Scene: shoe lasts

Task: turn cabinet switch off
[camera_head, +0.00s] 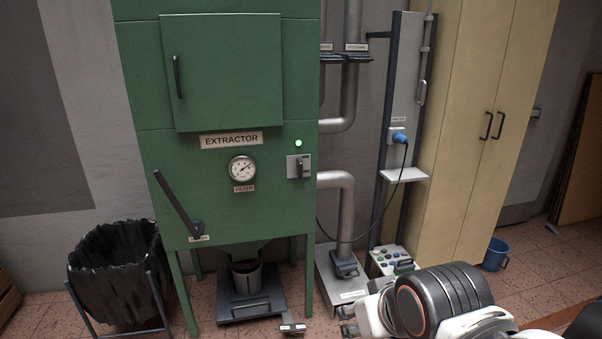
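The green extractor cabinet (220,215) stands left of centre, marked by an "EXTRACTOR" sign (232,140). Its switch (300,168) is a dark handle on a grey plate at the right of the front. The handle looks roughly upright; its small marks are too fine to read. A green lamp (298,143) shows lit just above it. My gripper (347,321) is at the bottom, below and right of the switch and well apart from it. Its fingers are small and partly cut off by the arm, so its opening is unclear.
A dark lever (178,207) slants across the cabinet's lower left, below a gauge (242,169). A black-bagged bin (118,275) stands left. Grey pipes (341,215), a blue plug (399,137) with a hanging cable, and a beige cupboard (470,150) stand right. A blue bucket (495,255) is on the floor.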

